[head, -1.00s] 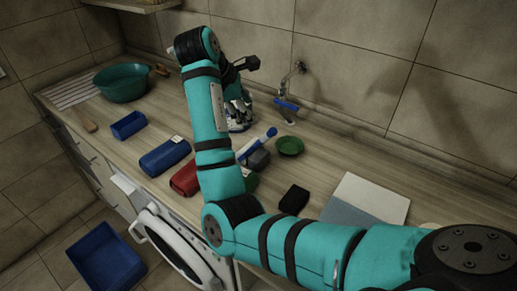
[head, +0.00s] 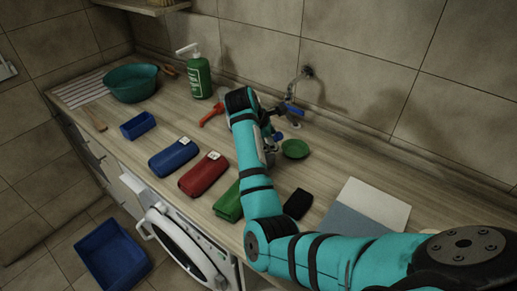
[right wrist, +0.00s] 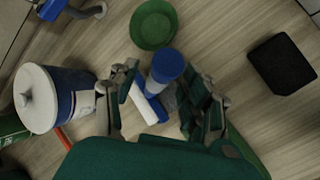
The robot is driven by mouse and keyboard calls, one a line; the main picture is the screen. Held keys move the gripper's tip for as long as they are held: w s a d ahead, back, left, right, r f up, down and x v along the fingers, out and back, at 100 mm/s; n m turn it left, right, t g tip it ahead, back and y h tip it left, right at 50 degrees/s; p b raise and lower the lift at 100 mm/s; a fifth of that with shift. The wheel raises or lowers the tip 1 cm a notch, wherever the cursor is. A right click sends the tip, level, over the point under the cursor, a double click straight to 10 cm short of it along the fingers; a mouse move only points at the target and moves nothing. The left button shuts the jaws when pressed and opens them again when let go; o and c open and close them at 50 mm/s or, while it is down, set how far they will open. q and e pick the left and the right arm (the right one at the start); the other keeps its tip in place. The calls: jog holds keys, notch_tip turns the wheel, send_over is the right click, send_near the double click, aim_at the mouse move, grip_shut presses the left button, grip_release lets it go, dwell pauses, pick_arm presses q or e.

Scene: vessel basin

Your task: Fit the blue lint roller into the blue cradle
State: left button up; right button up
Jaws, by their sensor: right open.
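The lint roller, with a blue handle (right wrist: 168,65) and white parts beside it, lies between my right gripper's fingers in the right wrist view. My right gripper (right wrist: 160,88) is open around it and not closed on it. In the head view my right arm hides most of the roller and gripper. A small open blue box (head: 138,126), which looks like the blue cradle, stands on the counter at the left and appears empty. My left gripper is not in view.
A blue-and-white lidded canister (right wrist: 57,98) stands close to the right gripper. A green dish (head: 295,149), black block (head: 297,204), blue (head: 174,157), red (head: 203,174) and green (head: 228,203) bundles, and a pump bottle (head: 199,76) surround the arm.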

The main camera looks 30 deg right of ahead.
jog(key=shift+x, duration=0.95)
